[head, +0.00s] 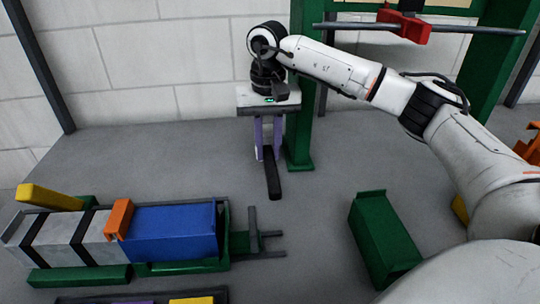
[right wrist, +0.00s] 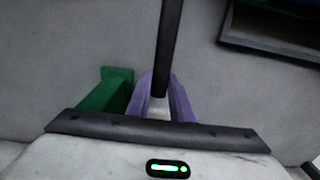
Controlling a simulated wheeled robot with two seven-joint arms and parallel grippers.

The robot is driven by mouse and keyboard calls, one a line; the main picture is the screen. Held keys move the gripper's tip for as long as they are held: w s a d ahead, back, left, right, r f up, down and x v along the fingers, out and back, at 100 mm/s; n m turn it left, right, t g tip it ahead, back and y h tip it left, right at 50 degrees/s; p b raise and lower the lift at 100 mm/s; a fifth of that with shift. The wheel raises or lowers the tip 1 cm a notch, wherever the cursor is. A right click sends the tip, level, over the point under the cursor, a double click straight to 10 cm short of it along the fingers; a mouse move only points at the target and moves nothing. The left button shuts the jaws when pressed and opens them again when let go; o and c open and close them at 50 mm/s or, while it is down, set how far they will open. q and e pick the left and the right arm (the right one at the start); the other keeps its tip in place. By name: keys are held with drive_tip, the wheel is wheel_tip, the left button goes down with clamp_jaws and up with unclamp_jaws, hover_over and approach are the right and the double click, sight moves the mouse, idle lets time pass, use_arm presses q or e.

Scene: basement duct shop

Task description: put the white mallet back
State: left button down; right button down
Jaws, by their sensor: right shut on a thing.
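My right gripper (head: 268,145) points down near the green post, with its purple fingers closed around a dark bar. The bar looks like the handle of the mallet (head: 273,178); its dark end hangs below the fingertips. In the right wrist view the dark handle (right wrist: 170,45) runs up from between the fingers (right wrist: 159,100). A small pale patch shows between the fingers; I cannot tell if it is the white head. No other white mallet shows. My left gripper is not in view.
A green frame (head: 300,130) carries a dark rail (head: 465,30) with a red bracket (head: 405,22). A blue block (head: 172,232), orange piece (head: 118,219) and grey banded block (head: 65,238) lie at lower left. A green channel (head: 384,235) lies at right. Grey surface between is clear.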

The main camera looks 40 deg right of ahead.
sight(270, 151)
drive_tip(key=shift+d+f, duration=0.2)
drive_tip(key=shift+f, duration=1.35)
drive_tip(key=c, duration=1.6)
unclamp_jaws()
drive_tip(key=shift+s, duration=0.1)
drive_tip(key=shift+o, duration=0.2)
wheel_tip(270, 151, up, 12)
drive_tip(key=shift+r, duration=0.15)
